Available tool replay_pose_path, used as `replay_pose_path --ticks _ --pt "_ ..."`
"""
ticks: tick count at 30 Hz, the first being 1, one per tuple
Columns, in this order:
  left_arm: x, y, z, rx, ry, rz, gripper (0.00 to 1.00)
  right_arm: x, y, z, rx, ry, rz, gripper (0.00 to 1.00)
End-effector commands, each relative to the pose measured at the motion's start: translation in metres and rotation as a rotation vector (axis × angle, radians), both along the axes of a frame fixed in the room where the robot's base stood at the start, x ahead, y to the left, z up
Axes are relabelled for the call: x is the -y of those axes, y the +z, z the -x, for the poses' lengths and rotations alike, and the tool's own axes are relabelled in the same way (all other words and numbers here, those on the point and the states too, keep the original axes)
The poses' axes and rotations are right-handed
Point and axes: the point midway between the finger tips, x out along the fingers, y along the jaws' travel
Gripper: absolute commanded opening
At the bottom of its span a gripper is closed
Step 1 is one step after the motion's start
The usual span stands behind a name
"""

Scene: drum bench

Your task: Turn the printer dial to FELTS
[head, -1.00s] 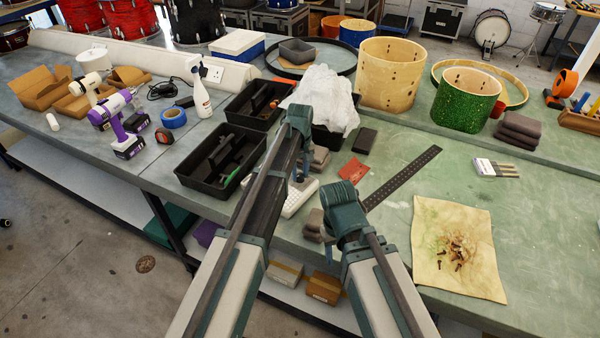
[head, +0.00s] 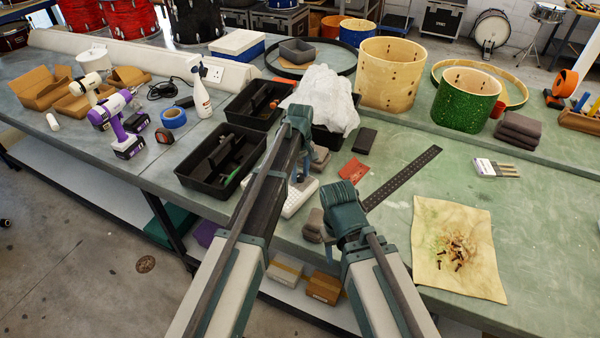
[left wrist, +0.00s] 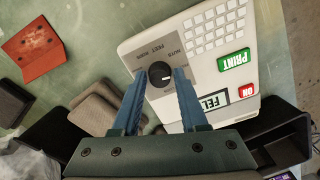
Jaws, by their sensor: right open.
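The white label printer (head: 298,200) lies on the bench, partly hidden by my left arm in the head view. In the left wrist view the printer (left wrist: 205,65) shows a keypad, a green PRINT button, a red ON switch and a small display (left wrist: 214,101). The display letters start with FEL; the rest is hidden by a finger. The black dial (left wrist: 159,75) sits between the fingertips of my left gripper (left wrist: 160,73), one on each side, apparently touching it. That gripper also shows in the head view (head: 299,172). My right gripper (head: 345,208) is open above the bench edge, its fingers mostly hidden.
Dark grey pads (head: 314,222) lie close to my right gripper. A cloth with screws (head: 430,270) lies at the right.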

Motion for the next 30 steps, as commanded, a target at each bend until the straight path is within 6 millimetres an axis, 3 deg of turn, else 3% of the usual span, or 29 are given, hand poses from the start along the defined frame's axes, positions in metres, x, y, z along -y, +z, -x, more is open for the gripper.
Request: replay_pose_path --ticks 1,3,17,23,30 --pt "0.000 0.000 0.000 0.000 0.000 0.000 0.54 0.000 0.000 0.000 0.000 0.000 0.000 0.50" --pt "0.000 0.000 0.000 0.000 0.000 0.000 0.66 0.000 0.000 0.000 0.000 0.000 0.000 0.50" --pt "0.000 0.005 0.000 0.000 -0.001 0.000 0.66 0.000 0.005 0.000 0.000 0.000 0.000 0.50" --pt "0.000 0.022 0.000 0.000 -0.001 0.000 0.66 0.000 0.022 0.000 0.000 0.000 0.000 0.50" --pt "0.000 0.056 0.000 0.000 -0.001 0.000 0.66 0.000 0.056 0.000 0.000 0.000 0.000 0.50"
